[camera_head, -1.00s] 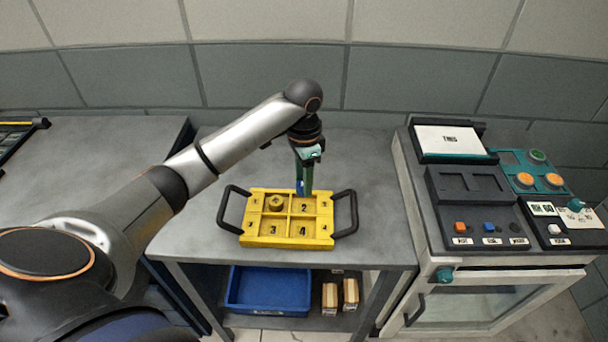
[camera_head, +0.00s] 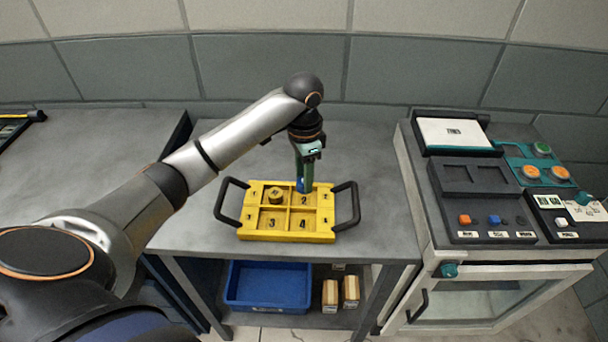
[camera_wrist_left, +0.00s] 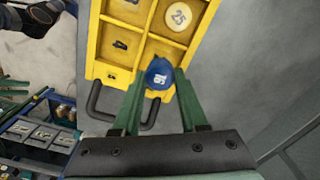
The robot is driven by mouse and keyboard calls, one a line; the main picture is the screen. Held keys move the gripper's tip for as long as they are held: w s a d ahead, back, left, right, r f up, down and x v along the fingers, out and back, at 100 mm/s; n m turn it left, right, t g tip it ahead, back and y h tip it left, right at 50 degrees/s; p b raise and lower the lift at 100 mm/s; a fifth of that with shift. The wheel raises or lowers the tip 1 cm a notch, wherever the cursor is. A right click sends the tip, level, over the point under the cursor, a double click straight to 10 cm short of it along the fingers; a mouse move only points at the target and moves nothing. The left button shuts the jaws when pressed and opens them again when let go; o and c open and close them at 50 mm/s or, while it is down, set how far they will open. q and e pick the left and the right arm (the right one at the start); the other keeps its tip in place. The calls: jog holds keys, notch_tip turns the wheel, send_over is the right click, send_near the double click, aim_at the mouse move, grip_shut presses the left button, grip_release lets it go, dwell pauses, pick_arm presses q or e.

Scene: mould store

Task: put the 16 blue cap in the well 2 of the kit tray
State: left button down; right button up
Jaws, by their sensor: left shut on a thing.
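The yellow kit tray (camera_head: 290,236) lies on the grey table, with several numbered wells and a dark handle at each side. Well 2 (camera_head: 306,200) is at the back right of the tray and shows its number. My left gripper (camera_head: 304,188) points down at the back of well 2, shut on the 16 blue cap (camera_head: 300,184). In the left wrist view the blue cap (camera_wrist_left: 158,73) with its number sits between the green fingertips (camera_wrist_left: 160,80). How high it is above the tray is hard to tell. My right gripper is out of view.
A yellowish cap (camera_head: 276,196) sits in well 1; it is marked 25 in the left wrist view (camera_wrist_left: 178,16). Below are a blue bin (camera_head: 268,288) and two small boxes (camera_head: 340,293). An oven with a control panel (camera_head: 480,220) stands at right. The table around the tray is clear.

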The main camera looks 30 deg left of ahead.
pick_arm(q)
jog(key=shift+r+p, duration=0.15)
jog(key=shift+p, duration=0.4)
jog(key=shift+f+b, duration=0.2)
jog(key=shift+b, duration=0.15)
jog(key=shift+b, duration=0.8)
jog(key=shift+f, duration=1.15)
jog(key=shift+c, duration=1.8)
grip_release()
